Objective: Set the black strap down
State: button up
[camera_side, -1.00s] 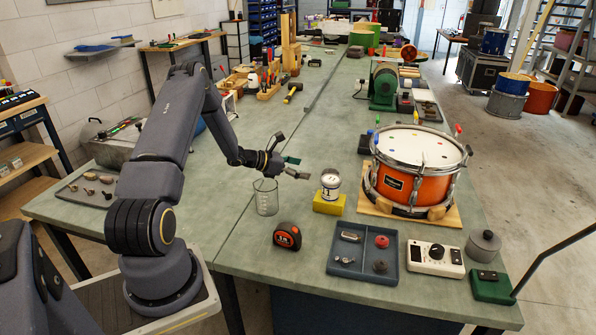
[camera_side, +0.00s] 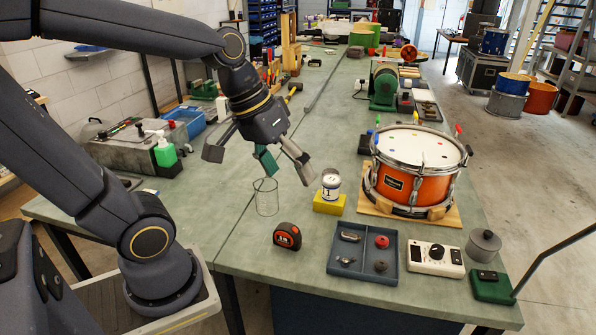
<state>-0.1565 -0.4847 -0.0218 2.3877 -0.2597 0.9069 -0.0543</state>
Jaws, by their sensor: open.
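My gripper (camera_side: 257,158) is open above the middle of the bench, pointing down with its grey fingers spread wide. A green piece (camera_side: 266,159) shows between the fingers; I cannot tell whether it is part of the gripper. No black strap can be made out in or under the gripper, nor with certainty elsewhere. A clear glass beaker (camera_side: 266,205) stands on the bench (camera_side: 225,208) just below the gripper. An orange drum (camera_side: 415,182) rests on a wooden board to the right.
A tape measure (camera_side: 287,236) and a blue-grey tray (camera_side: 362,277) with small parts lie in front. Bench between beaker and bottle is clear.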

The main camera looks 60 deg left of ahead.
jog(key=s+m, duration=0.1)
jog(key=s+m+t+y, duration=0.1)
jog(key=s+a+r+m, duration=0.1)
jog(key=s, duration=0.1)
jog(key=shift+m+y, duration=0.3)
jog(key=shift+y, duration=0.1)
